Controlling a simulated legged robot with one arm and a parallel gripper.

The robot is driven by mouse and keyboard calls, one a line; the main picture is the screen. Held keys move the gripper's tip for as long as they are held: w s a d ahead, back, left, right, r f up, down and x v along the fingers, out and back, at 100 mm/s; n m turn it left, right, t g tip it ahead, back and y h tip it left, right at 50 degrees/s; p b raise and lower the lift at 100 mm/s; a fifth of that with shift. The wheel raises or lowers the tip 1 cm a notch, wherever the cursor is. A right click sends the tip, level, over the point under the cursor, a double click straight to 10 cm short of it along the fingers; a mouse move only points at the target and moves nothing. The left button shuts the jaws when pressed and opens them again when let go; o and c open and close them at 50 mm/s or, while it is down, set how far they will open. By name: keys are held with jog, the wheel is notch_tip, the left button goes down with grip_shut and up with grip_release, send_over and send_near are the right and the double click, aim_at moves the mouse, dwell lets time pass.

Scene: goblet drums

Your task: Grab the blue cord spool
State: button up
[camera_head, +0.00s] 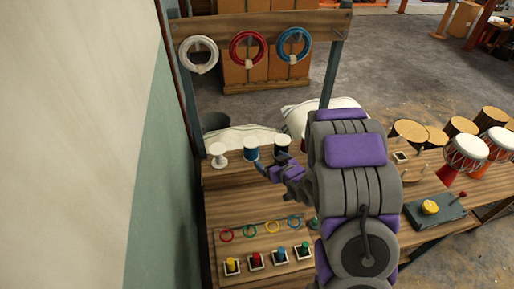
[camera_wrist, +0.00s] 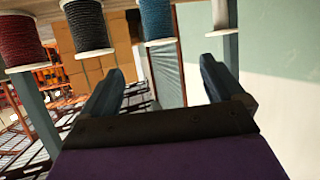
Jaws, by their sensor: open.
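The blue cord spool (camera_head: 251,151) stands upright on the wooden table, between a white spool (camera_head: 218,154) and a dark spool (camera_head: 282,147). My gripper (camera_head: 262,170) is open and empty, just in front of the blue spool in the head view. The wrist picture appears upside down. There the blue spool (camera_wrist: 156,20) shows at the top edge, partly cut off, between the lines of the two fingers but beyond their tips. My gripper (camera_wrist: 160,72) has nothing between its fingers. I cannot tell the exact gap to the spool.
A red spool (camera_wrist: 22,40) and the dark spool (camera_wrist: 88,25) stand beside the blue one. Coloured rings (camera_head: 272,227) and small pegs (camera_head: 255,260) lie nearer on the table. A wall (camera_head: 150,150) borders the left. Coils hang on a beam (camera_head: 265,24) behind.

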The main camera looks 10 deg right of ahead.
aim_at(255, 148)
jog(key=b+x, duration=0.1)
jog(key=x, duration=1)
jog(key=shift+w+a+f, duration=0.2)
jog(key=shift+w, duration=0.05)
jog(key=shift+w+d+f, duration=0.15)
jog(key=shift+w+f, duration=0.05)
jog(key=shift+w, duration=0.25)
jog(key=shift+b+x, duration=0.55)
jog(key=shift+x, duration=1.75)
jog(key=shift+s, duration=0.1)
jog(key=shift+c, duration=0.3)
jog(key=c, duration=1.1)
jog(key=shift+r, duration=0.1)
jog(key=shift+c, duration=0.2)
